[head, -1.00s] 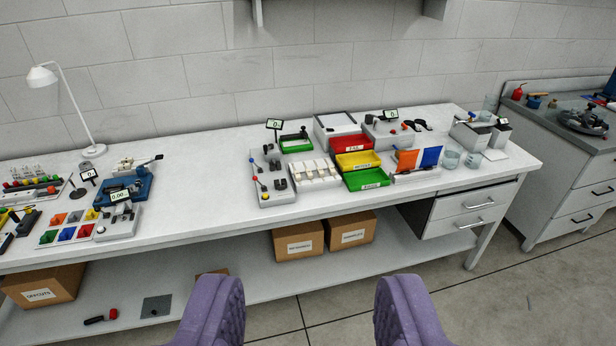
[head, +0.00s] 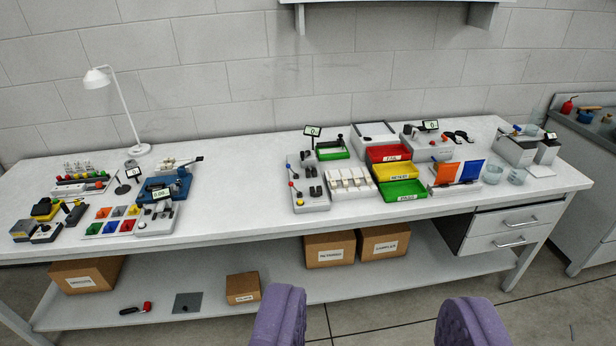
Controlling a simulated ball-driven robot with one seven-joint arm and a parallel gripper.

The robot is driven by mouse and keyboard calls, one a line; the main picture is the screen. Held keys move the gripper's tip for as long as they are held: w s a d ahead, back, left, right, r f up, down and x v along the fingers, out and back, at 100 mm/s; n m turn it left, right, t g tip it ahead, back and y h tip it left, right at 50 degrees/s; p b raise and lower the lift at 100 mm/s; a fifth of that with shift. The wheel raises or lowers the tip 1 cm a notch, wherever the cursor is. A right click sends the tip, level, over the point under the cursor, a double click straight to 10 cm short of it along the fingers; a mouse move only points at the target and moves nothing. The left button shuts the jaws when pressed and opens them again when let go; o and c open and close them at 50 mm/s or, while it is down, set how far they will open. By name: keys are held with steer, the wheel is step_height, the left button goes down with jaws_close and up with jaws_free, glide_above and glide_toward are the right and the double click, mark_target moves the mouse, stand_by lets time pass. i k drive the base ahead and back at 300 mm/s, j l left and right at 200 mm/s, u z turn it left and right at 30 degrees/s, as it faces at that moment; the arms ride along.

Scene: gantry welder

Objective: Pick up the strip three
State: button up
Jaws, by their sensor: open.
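My gripper (head: 375,312) is open and empty. Its two purple padded fingers stand apart at the bottom of the view, in front of the workbench and well short of the things on it. A white slotted holder (head: 351,195) sits on the bench between a grey fixture and coloured bins. It has several pale compartments that may hold strips, but they are too small to tell apart. I cannot make out which thing is strip three.
The white workbench (head: 250,190) has a bare middle. Red (head: 388,153), yellow (head: 397,172) and green (head: 402,191) bins stand right of the holder. A white lamp (head: 120,110) and coloured trays are at left. Cardboard boxes (head: 330,251) sit on the lower shelf.

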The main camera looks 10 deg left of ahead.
mark_target(345, 183)
steer(key=i+l, duration=0.15)
steer(key=i, duration=0.85)
steer(key=i+l, duration=0.15)
steer(key=i, duration=0.9)
steer(key=i+l, duration=0.2)
steer(key=i, duration=0.8)
